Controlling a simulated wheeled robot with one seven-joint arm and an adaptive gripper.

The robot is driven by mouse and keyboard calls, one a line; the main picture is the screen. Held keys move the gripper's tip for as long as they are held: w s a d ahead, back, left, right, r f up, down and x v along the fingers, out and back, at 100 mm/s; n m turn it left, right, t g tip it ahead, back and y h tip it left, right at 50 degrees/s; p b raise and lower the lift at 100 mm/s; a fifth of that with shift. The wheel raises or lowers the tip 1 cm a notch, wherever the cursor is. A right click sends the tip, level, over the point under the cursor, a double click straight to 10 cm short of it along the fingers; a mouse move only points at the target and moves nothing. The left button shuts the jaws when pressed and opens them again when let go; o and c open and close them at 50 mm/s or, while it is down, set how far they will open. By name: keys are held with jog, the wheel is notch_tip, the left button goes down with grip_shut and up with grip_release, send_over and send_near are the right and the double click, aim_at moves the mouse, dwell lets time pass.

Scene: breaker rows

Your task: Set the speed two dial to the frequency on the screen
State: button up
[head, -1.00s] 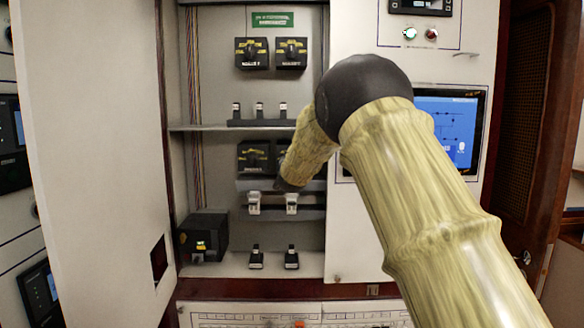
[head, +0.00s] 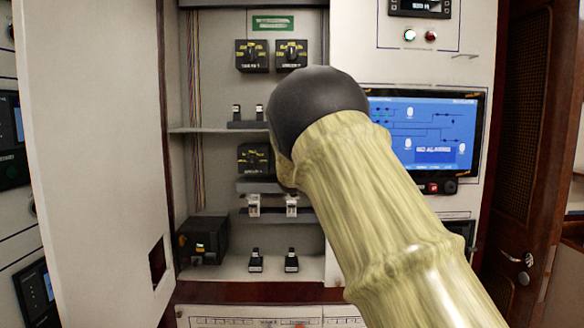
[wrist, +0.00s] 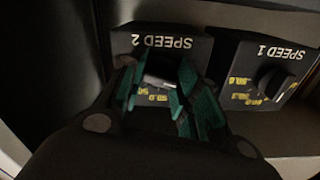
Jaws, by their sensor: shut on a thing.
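The speed two dial shows in the wrist view as a dark box (wrist: 180,42) labelled SPEED 2, upside down. Its grey knob (wrist: 160,83) sits between the green-padded fingers of my gripper (wrist: 157,88), which is shut on it. Yellow scale numbers show just below the knob, partly covered by the fingers, so I cannot read the setting. In the head view my arm hides this dial and my gripper. The screen (head: 425,130) is lit blue with a line diagram; its frequency is too small to read.
The speed 1 dial (wrist: 272,78) is right beside it in the wrist view and left of my arm in the head view (head: 255,158). A shelf (head: 200,129) runs above. Small breakers (head: 254,205) sit below. The open cabinet door (head: 95,150) stands at the left.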

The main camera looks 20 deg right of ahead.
jog(key=shift+f+n, duration=0.15)
jog(key=shift+n, duration=0.25)
jog(key=o, duration=1)
jog(key=v, duration=1.2)
